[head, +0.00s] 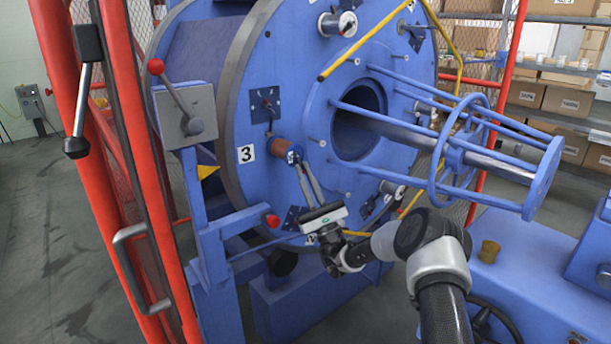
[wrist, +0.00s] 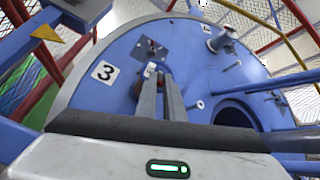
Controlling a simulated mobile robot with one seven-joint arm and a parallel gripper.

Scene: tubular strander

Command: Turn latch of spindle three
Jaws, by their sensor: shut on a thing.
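The blue strander disc (head: 225,120) carries a white plate with a 3 (head: 247,154), which also shows in the wrist view (wrist: 104,71). Right of this plate a short spindle with a brown spool (head: 284,153) juts from the disc. A small pale latch (wrist: 150,68) sits at the spindle's outer end. My gripper (head: 299,168) reaches up to it from below right, its two long grey fingers (wrist: 158,88) close together and shut on the latch. The fingertips hide part of the latch, so its exact angle is hard to tell.
A dark square dial plate (head: 265,104) is above the spindle. A grey lever box with a red knob (head: 185,115) stands left, beside red guard posts (head: 165,190). A yellow bar (head: 372,42) and a blue rod cage (head: 470,150) lie to the right.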

